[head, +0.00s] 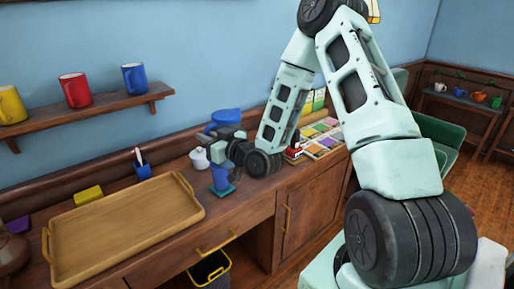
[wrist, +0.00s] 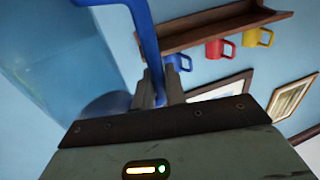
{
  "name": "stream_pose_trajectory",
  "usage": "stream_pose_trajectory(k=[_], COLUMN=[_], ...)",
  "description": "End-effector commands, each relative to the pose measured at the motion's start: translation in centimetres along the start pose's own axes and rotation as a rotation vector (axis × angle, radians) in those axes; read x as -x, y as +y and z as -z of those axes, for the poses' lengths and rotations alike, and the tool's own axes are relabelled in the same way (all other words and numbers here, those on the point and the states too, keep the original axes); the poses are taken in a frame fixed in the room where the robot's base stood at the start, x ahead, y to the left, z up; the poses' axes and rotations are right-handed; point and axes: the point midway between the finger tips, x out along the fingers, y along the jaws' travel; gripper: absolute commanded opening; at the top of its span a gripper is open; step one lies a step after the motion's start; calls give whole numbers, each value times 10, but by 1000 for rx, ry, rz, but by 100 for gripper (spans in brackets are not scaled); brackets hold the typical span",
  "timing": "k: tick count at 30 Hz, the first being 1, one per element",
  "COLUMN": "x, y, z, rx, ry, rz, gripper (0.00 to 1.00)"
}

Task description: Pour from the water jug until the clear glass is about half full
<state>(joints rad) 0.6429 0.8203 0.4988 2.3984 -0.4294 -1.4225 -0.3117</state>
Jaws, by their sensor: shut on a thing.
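My gripper (wrist: 160,88) is shut on the blue handle (wrist: 147,40) of the water jug. The jug's see-through bluish body (wrist: 55,50) fills the left of the wrist view. In the head view the jug's blue part (head: 226,116) shows above and behind my gripper (head: 222,145), which hides much of the jug. Below my gripper, a small blue-looking vessel (head: 221,178) stands on a teal coaster (head: 222,192); it may be the clear glass, but its level cannot be read. I cannot tell whether water is flowing or how far the jug is tilted.
A white lidded pot (head: 199,159) stands close left of the coaster. A wooden tray (head: 125,225) fills the counter's left. A blue pen cup (head: 142,170) and a yellow block (head: 88,195) sit behind it. A mug shelf (head: 90,112) hangs above.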

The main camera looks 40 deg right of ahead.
Motion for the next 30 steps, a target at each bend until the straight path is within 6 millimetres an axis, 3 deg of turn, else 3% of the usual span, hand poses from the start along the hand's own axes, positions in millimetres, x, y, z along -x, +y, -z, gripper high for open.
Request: stream_pose_trajectory(k=[9,30], x=[0,0], y=[10,48], z=[23,49], rx=[-134,-486], ry=[1,0], rz=[-1,0], gripper=[0,0])
